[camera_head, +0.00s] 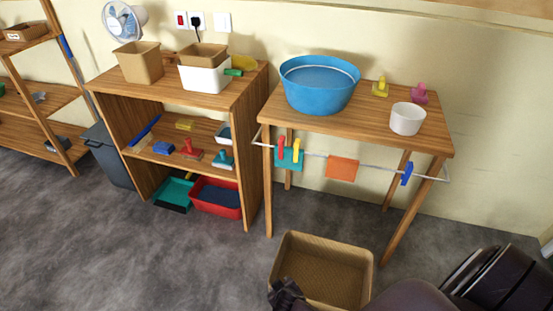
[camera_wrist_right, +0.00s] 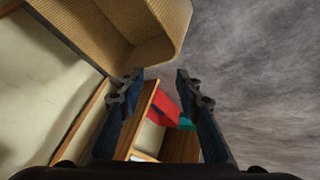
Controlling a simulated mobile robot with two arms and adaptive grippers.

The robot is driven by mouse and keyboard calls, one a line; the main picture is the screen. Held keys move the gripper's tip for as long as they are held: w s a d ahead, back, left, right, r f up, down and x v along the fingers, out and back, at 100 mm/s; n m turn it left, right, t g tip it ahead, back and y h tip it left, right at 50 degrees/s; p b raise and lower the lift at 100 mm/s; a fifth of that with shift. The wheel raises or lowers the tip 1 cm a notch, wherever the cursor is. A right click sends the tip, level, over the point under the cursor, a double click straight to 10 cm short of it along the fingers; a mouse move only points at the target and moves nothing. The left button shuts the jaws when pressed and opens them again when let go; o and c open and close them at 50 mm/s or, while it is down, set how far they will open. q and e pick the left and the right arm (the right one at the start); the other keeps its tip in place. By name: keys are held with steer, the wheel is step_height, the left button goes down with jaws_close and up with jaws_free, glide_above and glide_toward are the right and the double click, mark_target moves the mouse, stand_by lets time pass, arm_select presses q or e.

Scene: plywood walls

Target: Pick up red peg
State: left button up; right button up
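The red peg (camera_head: 281,148) is clipped upright on the left part of a teal cloth (camera_head: 289,160), which hangs on the white rail at the table's front. A yellow peg (camera_head: 296,149) holds the same cloth just to its right. My right gripper (camera_head: 286,292) is low, over the left edge of the wicker basket and well below the red peg. In the right wrist view my right gripper (camera_wrist_right: 157,84) is open with nothing between its fingers. I cannot make out the red peg in that view. My left gripper is not in view.
The wicker basket (camera_head: 330,245) stands on the floor before the table (camera_head: 375,126). An orange cloth (camera_head: 342,168) and a blue peg (camera_head: 407,173) are farther right on the rail. A blue basin (camera_head: 318,98) and white cup (camera_head: 407,119) stand on top. A shelf unit (camera_head: 254,150) stands left.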

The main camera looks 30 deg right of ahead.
steer(key=w+d+r+m+t+h+b, duration=0.1)
steer(key=w+r+t+b, duration=0.1)
steer(key=w+r, duration=0.4)
steer(key=w+d+r+m+t+h+b, duration=0.15)
steer(key=w+r, duration=0.25)
steer(key=w, duration=0.4)
steer(key=m+t+h+b, duration=0.2)
steer(key=m+h+b, duration=0.5)
steer(key=m+h, duration=0.15)
glide_toward(281, 143)
steer(key=w+d, duration=0.1)
steer(key=w+d+f, duration=0.1)
steer(key=d, duration=0.1)
steer(key=shift+w+d, duration=0.25)
steer(key=shift+d, duration=0.1)
steer(key=x, duration=0.4)
steer(key=r+x, duration=0.1)
steer(key=x, duration=0.1)
steer(key=shift+w, duration=0.35)
steer(key=shift+w+d+f, duration=0.1)
steer(key=shift+w+d, duration=0.2)
steer(key=shift+w, duration=0.05)
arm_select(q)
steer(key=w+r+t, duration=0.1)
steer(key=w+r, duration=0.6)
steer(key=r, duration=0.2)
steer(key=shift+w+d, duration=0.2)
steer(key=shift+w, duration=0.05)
arm_select(e)
jaws_close()
